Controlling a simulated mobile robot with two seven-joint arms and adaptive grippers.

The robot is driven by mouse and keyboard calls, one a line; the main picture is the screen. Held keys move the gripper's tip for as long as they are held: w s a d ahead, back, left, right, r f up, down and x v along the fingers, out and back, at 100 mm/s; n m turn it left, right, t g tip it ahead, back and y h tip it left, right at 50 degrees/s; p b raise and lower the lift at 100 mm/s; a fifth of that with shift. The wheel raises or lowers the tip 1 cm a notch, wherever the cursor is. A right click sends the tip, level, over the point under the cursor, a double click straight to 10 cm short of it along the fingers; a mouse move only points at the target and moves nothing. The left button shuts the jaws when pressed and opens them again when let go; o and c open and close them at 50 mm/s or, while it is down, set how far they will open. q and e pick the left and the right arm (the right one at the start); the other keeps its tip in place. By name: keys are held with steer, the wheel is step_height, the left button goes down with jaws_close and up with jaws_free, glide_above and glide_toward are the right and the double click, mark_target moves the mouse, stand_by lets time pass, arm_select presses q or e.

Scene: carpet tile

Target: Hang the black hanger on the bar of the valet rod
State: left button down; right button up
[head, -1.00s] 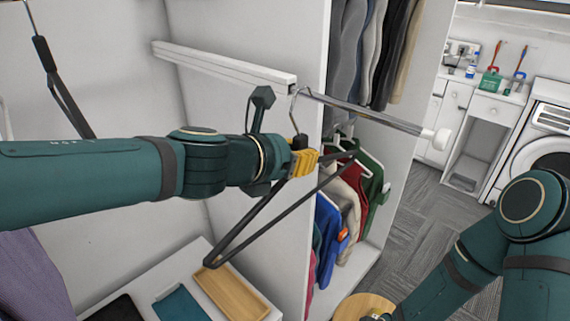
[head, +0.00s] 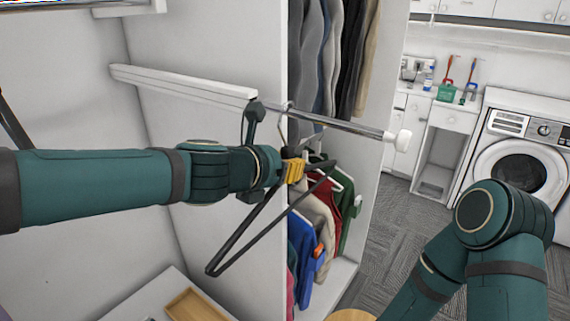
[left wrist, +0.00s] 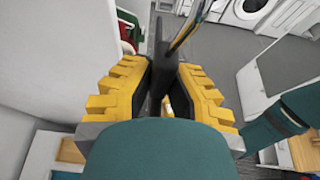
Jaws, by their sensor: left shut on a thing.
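The black hanger (head: 238,241) is held by my left gripper (head: 293,171), which is shut on its neck just under the metal hook. In the left wrist view, the dark hanger (left wrist: 158,75) stands between the yellow finger pads of my left gripper (left wrist: 160,95). The valet rod's metal bar (head: 345,126) sticks out from a white rail and ends in a white knob. The hook (head: 281,125) overlaps the bar near its rail end; I cannot tell whether it is over the bar or in front of it. My right gripper is out of view.
The white rail (head: 185,84) runs along the closet's divider panel. Clothes hang beyond it, on an upper level (head: 330,60) and a lower one (head: 318,205). A wooden tray (head: 195,305) lies low at the bottom. A washing machine (head: 520,155) stands at the far right.

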arm_select(q)
steer(key=c, duration=1)
jaws_free()
steer(key=shift+r, duration=0.15)
